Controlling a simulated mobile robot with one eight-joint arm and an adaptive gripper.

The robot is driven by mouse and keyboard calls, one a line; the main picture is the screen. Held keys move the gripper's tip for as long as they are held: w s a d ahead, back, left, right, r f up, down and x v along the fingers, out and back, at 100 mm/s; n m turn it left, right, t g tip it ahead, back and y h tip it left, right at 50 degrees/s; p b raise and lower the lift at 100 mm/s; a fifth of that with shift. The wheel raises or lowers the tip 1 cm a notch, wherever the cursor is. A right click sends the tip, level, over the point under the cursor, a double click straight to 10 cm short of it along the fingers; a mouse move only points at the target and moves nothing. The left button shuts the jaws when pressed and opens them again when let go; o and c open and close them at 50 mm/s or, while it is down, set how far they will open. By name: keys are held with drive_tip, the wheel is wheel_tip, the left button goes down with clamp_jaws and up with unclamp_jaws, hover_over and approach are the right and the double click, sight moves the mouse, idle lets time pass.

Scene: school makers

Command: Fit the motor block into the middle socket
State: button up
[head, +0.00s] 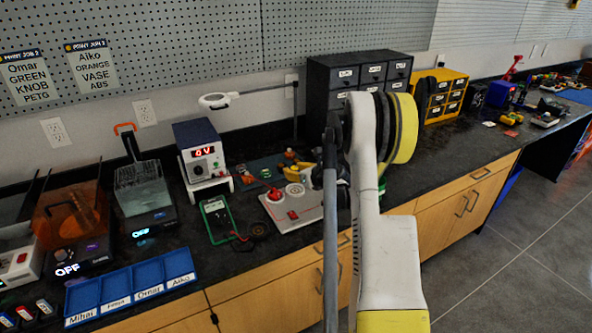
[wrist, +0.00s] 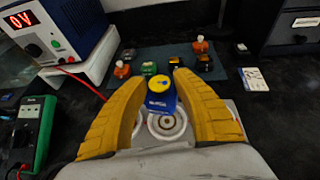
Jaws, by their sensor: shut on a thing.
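In the wrist view, the motor block (wrist: 161,98) is blue with a yellow top and sits between the tips of my gripper (wrist: 160,84). The yellow fingers are shut on its sides. A white round socket with a ring inside (wrist: 167,124) shows just in front of the block. Part of another white socket (wrist: 136,122) shows beside the left finger. I cannot tell whether the block touches a socket. In the head view, the light grey socket plate (head: 311,215) lies on the bench, partly behind my arm. The gripper and block are not clear there.
A power supply reading 0V (head: 202,153) and a green multimeter (head: 218,220) stand left of the plate. Several small coloured parts, including an orange one (wrist: 200,47), lie on a dark mat behind. A black drawer cabinet (head: 331,75) stands behind my arm.

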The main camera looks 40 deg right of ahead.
sight(294, 190)
drive_tip(key=shift+f+b, duration=1.2)
drive_tip(key=shift+f, duration=1.25)
drive_tip(key=shift+b, duration=0.4)
drive_tip(key=shift+f+b, duration=0.55)
drive_tip(key=shift+f, duration=0.05)
drive_tip(key=o, duration=0.7)
drive_tip(key=shift+o, duration=0.9)
drive_tip(key=shift+p+v, duration=0.35)
drive_tip(key=shift+v, duration=5.15)
